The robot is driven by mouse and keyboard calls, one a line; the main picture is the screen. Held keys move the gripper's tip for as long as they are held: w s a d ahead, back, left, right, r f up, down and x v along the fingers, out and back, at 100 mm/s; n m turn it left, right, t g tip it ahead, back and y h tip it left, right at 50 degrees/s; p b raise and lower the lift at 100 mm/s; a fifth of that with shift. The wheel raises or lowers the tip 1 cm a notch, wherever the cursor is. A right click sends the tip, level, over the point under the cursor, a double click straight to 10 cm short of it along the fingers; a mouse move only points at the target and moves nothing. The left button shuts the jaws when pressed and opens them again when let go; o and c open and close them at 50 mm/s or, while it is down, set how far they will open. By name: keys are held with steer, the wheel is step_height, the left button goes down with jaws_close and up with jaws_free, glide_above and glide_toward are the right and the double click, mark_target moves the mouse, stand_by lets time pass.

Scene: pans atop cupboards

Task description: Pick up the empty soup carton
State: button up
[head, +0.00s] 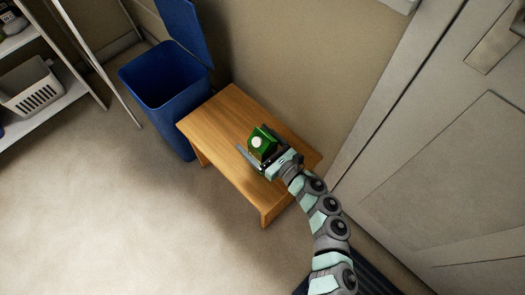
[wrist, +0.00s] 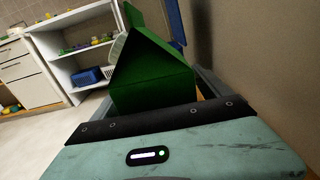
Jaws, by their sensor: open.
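The soup carton (head: 264,141) is green with a gabled top and a white cap. It stands on the small wooden table (head: 222,113). In the wrist view the carton (wrist: 150,78) fills the middle, right in front of my gripper's palm. My gripper (head: 257,148) is open, with one finger on each side of the carton. In the head view one finger shows to the left of the carton; the other is mostly hidden. I cannot tell whether the fingers touch it.
A blue bin (head: 170,85) with its lid raised stands beside the table's far left end. White shelves with a light basket (head: 33,88) are at the far left. A wall runs close behind the table, and a pale door (head: 440,160) is at the right. The floor at left is clear.

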steer(key=shift+c, duration=0.2)
steer(key=c, duration=1.4)
